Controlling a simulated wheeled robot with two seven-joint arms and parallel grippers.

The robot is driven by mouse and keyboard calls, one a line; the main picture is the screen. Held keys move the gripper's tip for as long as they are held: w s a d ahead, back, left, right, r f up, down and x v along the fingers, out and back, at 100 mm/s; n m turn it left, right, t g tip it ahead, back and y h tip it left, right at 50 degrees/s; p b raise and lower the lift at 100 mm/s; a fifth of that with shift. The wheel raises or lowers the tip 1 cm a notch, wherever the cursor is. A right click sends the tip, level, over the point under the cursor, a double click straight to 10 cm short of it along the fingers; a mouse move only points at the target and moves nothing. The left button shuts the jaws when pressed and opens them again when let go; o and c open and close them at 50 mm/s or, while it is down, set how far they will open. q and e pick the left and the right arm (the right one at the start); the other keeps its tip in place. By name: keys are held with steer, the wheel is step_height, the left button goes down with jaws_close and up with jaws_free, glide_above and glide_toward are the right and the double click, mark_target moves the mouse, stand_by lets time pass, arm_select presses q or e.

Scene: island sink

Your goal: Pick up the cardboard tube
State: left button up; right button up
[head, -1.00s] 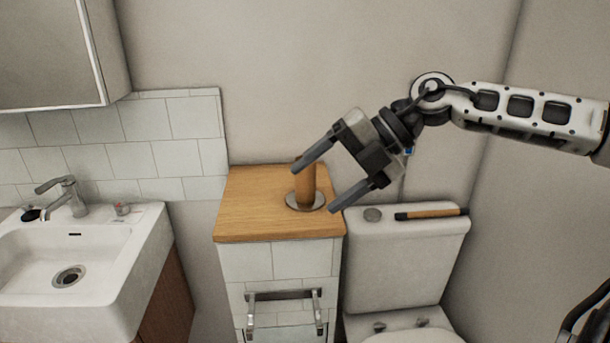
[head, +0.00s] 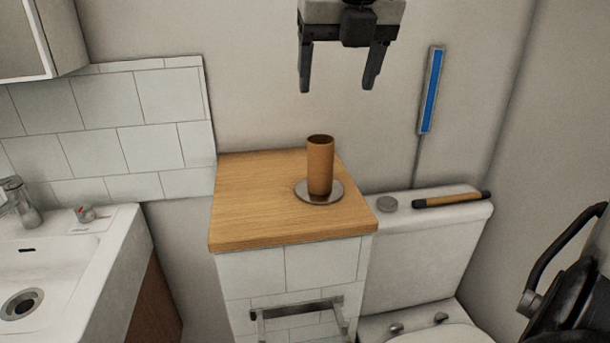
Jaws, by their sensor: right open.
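The brown cardboard tube (head: 320,166) stands upright on a round metal plate (head: 336,191) on the wooden top of a tiled cabinet. Its dark open upper end shows. My right gripper (head: 338,88) is at the top of the view, pointing down, with its two dark fingers spread and nothing between them. It is above the tube in the picture and apart from it. My left gripper is not in view.
The wooden top (head: 262,205) is otherwise clear. A toilet cistern (head: 415,255) to the right bears a dark-ended wooden stick (head: 452,199) and a round button. A blue strip (head: 431,92) is on the wall. A sink (head: 75,270) is at left.

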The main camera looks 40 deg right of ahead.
mark_target(320, 160)
steer(key=shift+a+x, duration=0.15)
steer(key=shift+x, duration=4.25)
steer(key=shift+a+x, duration=0.2)
steer(key=shift+x, duration=4.2)
steer(key=c, duration=1)
